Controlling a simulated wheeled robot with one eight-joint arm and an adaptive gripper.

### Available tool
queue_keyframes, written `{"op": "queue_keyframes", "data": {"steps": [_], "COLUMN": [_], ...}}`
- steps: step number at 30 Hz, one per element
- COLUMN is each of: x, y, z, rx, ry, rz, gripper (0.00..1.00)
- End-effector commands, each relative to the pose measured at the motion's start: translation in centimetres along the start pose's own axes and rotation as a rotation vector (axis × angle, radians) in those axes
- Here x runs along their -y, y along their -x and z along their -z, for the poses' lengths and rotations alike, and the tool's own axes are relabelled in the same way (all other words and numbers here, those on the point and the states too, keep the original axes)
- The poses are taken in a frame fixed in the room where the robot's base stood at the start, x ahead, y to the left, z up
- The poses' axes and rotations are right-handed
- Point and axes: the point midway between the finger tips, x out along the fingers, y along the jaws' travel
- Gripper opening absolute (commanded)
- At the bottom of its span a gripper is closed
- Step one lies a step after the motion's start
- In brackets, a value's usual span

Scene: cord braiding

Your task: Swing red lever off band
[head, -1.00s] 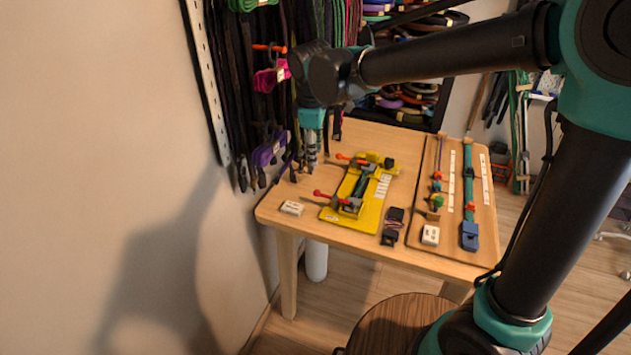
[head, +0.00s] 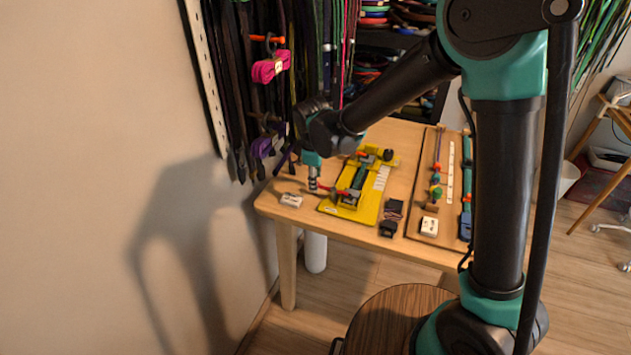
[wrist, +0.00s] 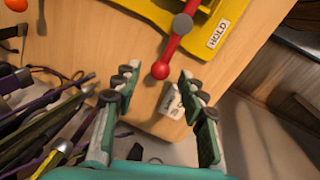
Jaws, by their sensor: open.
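The yellow clamp board (head: 371,205) lies on the wooden table, with a dark green band (head: 359,178) along its middle. In the wrist view a red lever (wrist: 174,43) with a ball end reaches off the yellow board (wrist: 226,14), by a label reading HOLD. My gripper (wrist: 160,97) is open, with its fingers on either side of the space just below the ball and nothing held between them. In the head view my gripper (head: 313,186) is at the left side of the board, beside the near red lever (head: 331,190). A second red lever at the far end is partly hidden by my arm.
A white labelled block (head: 291,200) sits near the table's left corner. Dark clips (head: 391,218) lie right of the board, and a wooden board with cords (head: 428,222) is further right. Cords (head: 240,100) hang on the wall at left; purple and black ones crowd the wrist view's left.

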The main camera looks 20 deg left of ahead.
Motion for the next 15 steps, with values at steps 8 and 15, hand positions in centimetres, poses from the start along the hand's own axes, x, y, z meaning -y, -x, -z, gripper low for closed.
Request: {"op": "queue_keyframes", "data": {"steps": [8, 15], "x": [0.01, 0.01], "y": [-1.36, -1.36], "z": [0.0, 0.0], "rx": [0.0, 0.0], "ry": [0.0, 0.0], "rz": [0.0, 0.0], "gripper": [0.42, 0.38]}}
